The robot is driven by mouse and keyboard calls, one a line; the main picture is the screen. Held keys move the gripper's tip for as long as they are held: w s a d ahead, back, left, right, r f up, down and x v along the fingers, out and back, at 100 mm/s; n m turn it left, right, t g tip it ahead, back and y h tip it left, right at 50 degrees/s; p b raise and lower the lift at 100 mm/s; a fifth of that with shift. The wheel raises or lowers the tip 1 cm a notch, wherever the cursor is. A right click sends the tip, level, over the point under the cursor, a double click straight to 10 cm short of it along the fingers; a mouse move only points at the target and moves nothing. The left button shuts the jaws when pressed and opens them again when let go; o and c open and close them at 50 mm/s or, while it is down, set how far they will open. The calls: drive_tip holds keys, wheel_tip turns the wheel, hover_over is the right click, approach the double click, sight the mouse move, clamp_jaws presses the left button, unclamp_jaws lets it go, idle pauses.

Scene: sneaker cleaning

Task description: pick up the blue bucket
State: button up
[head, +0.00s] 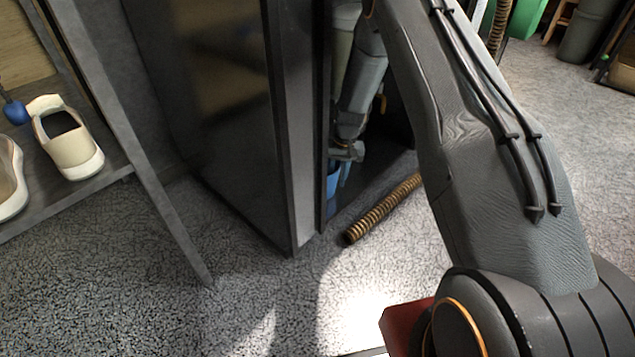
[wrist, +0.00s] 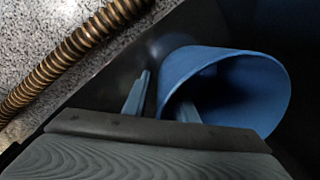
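The blue bucket (wrist: 235,65) lies in the wrist view with its wide mouth turned toward the camera. A small part of it shows in the head view (head: 332,184), inside the dark cabinet, low down and partly hidden by my arm. My gripper (wrist: 163,92) is at the near left part of the bucket's rim. One bluish-grey finger is outside the wall on the left, and the other reaches into the mouth. The fingers are apart with the wall between them, and a dark gap shows beside the outer finger.
A ribbed brown hose (head: 385,208) lies on the floor by the cabinet opening and crosses the wrist view's upper left. The dark cabinet (head: 225,110) has upright panels close to my arm. A shelf with cream shoes (head: 70,145) stands left. Speckled floor is clear in front.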

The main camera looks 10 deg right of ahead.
clamp_jaws()
drive_tip(key=shift+r, duration=0.15)
